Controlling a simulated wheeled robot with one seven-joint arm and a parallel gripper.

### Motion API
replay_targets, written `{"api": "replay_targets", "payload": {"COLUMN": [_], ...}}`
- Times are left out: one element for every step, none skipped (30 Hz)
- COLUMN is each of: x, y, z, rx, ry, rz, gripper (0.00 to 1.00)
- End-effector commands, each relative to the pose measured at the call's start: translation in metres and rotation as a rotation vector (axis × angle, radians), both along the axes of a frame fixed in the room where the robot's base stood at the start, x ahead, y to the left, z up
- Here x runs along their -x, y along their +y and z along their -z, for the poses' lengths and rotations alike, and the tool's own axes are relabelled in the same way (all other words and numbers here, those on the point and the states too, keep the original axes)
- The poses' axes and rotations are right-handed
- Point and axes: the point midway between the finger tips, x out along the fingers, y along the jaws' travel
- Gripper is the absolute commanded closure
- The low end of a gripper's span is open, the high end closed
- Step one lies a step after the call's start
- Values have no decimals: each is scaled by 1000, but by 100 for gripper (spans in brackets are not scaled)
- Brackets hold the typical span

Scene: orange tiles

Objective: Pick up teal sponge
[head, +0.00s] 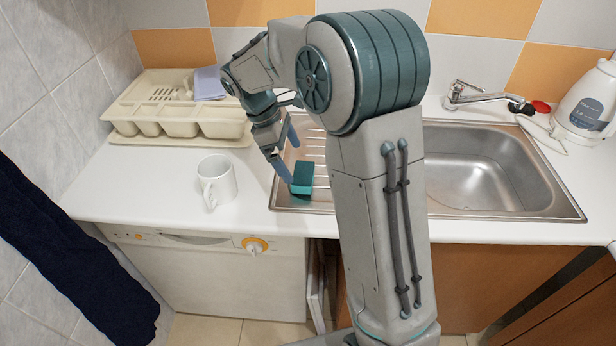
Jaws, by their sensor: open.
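A teal sponge (303,174) sits at the left front corner of the sink's ribbed drainboard. My gripper (283,160) points down from the upper left, with its fingers at the sponge. One finger lies along the sponge's left side and the other shows behind it. The jaws are open, and I cannot tell whether they touch the sponge. My arm hides the middle of the sink unit.
A white mug (217,181) stands on the white counter left of the drainboard. A cream dish rack (178,118) is behind it. The steel sink basin (478,165), the tap (470,97) and a white kettle (590,100) are at the right.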

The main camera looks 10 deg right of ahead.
Motion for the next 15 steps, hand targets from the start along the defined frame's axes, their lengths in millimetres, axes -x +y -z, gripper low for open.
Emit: {"api": "replay_targets", "payload": {"x": [1,2,2,2,2,3,3,4,5,6,8,9,9,10,10], "y": [-3,-5,-6,-7,-8,-10,-12,-14,-17,-19,-22,-25,-27,-28,-30], "z": [6,8,10,11,12,15,17,20,24,28,32,38,42,46,51], "rx": [1,1,1,0,0,1,1,1,2,2,1,0,0,0,-1], "ry": [1,1,1,0,0,0,0,0,2,2,3,2,3,3,2], "rz": [3,4,4,5,6,6,8,8,8,8,8,8,9,8,7], "gripper": [0,0,0,0,0,0,0,0,0,0,0,0,0,0,0]}}
